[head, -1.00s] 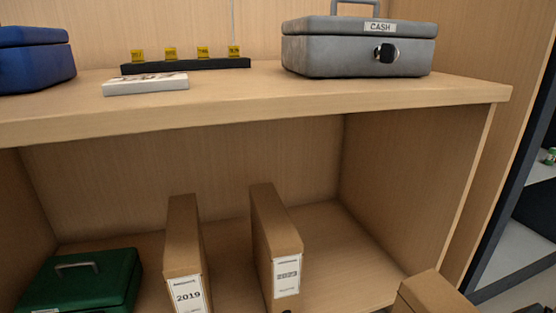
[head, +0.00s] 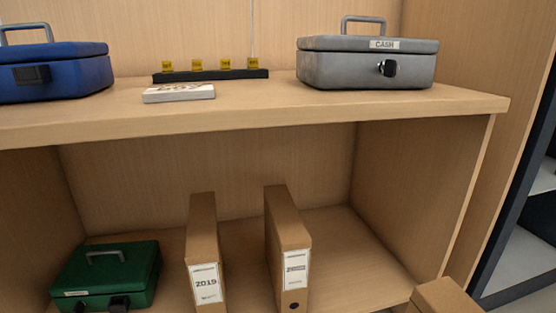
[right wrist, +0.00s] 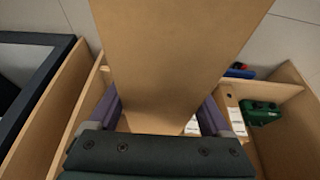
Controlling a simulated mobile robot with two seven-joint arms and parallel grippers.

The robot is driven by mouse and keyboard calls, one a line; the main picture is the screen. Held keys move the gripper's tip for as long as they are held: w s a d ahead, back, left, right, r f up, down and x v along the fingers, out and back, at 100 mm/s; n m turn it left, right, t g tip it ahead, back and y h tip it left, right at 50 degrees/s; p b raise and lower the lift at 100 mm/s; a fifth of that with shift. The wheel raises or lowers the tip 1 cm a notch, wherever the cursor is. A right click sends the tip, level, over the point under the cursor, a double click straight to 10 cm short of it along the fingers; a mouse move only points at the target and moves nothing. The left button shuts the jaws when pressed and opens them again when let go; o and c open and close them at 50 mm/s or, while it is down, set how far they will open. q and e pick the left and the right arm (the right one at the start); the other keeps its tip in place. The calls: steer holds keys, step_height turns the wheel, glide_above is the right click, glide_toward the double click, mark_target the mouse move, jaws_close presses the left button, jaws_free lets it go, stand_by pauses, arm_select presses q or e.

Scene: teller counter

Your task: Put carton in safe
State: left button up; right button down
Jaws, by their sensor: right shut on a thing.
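A plain brown carton (right wrist: 175,55) fills the middle of the right wrist view. My right gripper (right wrist: 160,118) is shut on it, with a purple-grey finger on each side. In the head view a brown box corner (head: 445,297) shows at the bottom right edge; it looks like this held carton, in front of the shelf unit. I cannot make out a safe for certain in either view. My left gripper is in neither view.
The wooden shelf (head: 270,112) bears a blue cash box (head: 60,75), a grey cash box (head: 365,70), a black strip with yellow tags (head: 210,75) and a white block (head: 178,94). Below stand a green box (head: 110,275) and two binders (head: 203,240) (head: 288,235). A dark frame (head: 515,210) is at right.

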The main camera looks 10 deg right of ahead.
steer(key=w+a+r+p, duration=0.2)
steer(key=a+r+p, duration=0.2)
steer(key=r+p, duration=1.05)
steer(key=w+a+r+m+p, duration=0.1)
steer(key=w+a+r+p, duration=0.45)
steer(key=r, duration=1.65)
steer(key=s+a+r+p, duration=0.1)
steer(key=a+r+p, duration=0.2)
steer(key=r+p, duration=1.2)
step_height(320, 180, up, 61)
steer(key=s+p, duration=0.2)
steer(key=p, duration=4.5)
steer(key=shift+s+p, duration=0.3)
steer(key=shift+p, duration=0.05)
steer(key=shift+f, duration=0.1)
